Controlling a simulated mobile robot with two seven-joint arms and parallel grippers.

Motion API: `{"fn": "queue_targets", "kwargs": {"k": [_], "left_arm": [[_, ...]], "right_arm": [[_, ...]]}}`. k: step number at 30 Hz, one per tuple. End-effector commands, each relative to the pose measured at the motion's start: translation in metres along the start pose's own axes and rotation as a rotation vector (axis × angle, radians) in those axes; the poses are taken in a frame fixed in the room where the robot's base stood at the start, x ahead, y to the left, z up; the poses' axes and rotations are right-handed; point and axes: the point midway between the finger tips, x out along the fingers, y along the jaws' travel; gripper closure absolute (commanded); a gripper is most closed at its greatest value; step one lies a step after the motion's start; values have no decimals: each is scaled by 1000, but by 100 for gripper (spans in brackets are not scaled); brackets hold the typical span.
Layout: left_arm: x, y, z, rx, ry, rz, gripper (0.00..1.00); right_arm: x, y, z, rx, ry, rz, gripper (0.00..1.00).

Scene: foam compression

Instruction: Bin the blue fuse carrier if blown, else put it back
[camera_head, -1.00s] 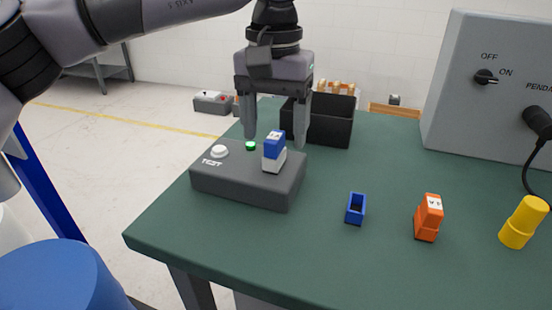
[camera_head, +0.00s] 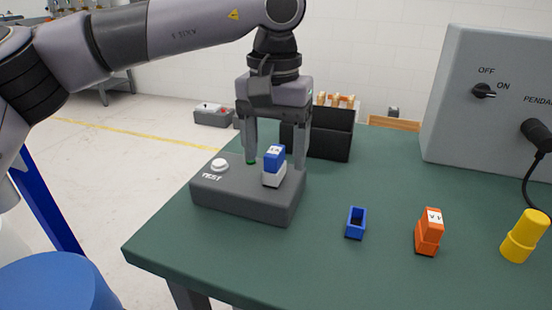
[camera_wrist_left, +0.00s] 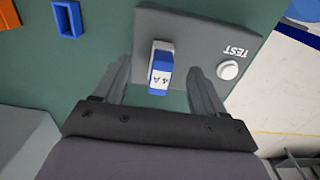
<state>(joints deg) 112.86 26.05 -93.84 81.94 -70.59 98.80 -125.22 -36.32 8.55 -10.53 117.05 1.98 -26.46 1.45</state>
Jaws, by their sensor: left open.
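The blue fuse carrier (camera_head: 274,160), with a pale grey lower part, stands upright in the dark grey tester (camera_head: 240,205). My left gripper (camera_head: 276,158) is open, pointing down at the tester just behind the carrier. In the left wrist view the carrier (camera_wrist_left: 161,70) lies between the two spread fingers (camera_wrist_left: 160,75), with a gap on each side. The tester has a white TEST button (camera_head: 219,165) and a green lamp (camera_head: 251,162), which a finger partly hides. An empty blue holder (camera_head: 356,223) stands on the table. My right gripper is out of view.
An orange fuse carrier (camera_head: 429,232) and a yellow cylinder (camera_head: 525,236) stand on the green table (camera_head: 330,280) at the right. A black bin (camera_head: 332,135) is behind the gripper. A grey switch box (camera_head: 480,100) stands at the back right.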

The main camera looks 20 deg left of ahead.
Motion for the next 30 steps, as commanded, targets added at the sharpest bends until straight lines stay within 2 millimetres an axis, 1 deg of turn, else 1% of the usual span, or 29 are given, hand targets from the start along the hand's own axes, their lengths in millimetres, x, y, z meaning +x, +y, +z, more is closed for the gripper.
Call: {"fn": "queue_targets", "kwargs": {"k": [16, 30], "left_arm": [[0, 0, 0, -1, 0, 0, 29], [0, 0, 0, -1, 0, 0, 29]], "right_arm": [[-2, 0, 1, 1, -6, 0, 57], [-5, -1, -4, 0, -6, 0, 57]]}}
